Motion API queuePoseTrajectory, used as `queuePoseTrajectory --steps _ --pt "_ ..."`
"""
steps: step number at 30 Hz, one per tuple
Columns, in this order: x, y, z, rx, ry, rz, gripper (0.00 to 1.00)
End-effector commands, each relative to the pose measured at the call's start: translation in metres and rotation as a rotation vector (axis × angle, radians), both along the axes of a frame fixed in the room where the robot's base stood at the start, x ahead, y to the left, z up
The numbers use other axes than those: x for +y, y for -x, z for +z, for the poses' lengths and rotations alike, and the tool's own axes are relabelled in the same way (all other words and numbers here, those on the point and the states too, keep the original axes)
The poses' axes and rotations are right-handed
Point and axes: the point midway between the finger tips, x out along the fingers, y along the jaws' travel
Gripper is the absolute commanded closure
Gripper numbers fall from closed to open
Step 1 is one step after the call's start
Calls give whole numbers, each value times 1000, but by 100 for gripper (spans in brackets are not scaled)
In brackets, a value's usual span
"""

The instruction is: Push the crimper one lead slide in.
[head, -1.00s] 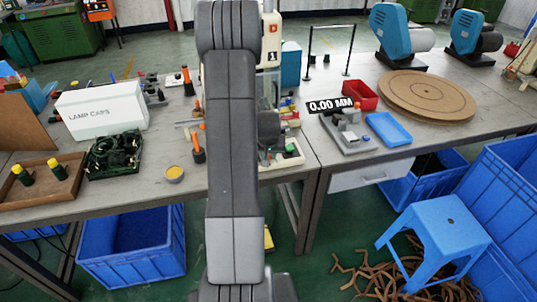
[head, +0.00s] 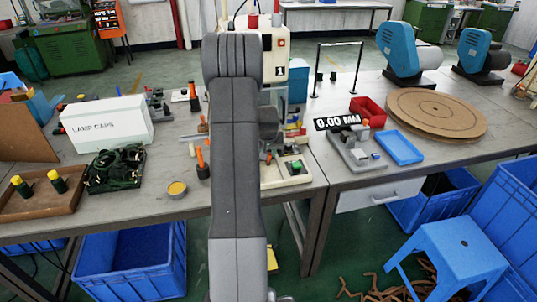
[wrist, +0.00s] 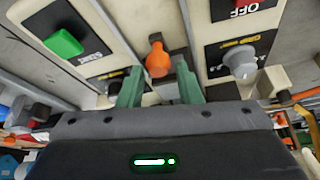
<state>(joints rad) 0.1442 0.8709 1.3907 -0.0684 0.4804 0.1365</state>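Crimper one (head: 279,62) is the cream machine marked 1 at the back of the table in the head view, partly hidden behind my arm. In the wrist view an orange knob (wrist: 157,60) stands on a narrow dark slot between two cream panels; it looks like the lead slide's handle. My gripper (wrist: 158,82) is open, its two green fingers apart on either side of the knob's lower part in the picture. I cannot tell whether they touch it. My arm hides the gripper in the head view.
A green button (wrist: 63,43) lies left of the knob and a grey dial (wrist: 240,61) right of it. On the table, orange-handled tools (head: 202,158) and a small yellow-topped pot (head: 177,189) stand left of my arm. A gauge (head: 355,148) reading 0.00 MM is at right.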

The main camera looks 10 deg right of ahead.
Motion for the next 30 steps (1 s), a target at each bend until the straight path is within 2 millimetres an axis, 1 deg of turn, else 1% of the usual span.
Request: queuePoseTrajectory --steps 1,2,10,14,19,30 --pt "0 0 0 2 0 0 58" --pt "0 1 0 2 0 0 55" --pt "0 2 -1 7 -1 -1 55" --pt "1 5 5 5 -1 -1 55" --pt "3 13 27 3 -1 0 55" --pt "9 40 93 2 0 0 55"
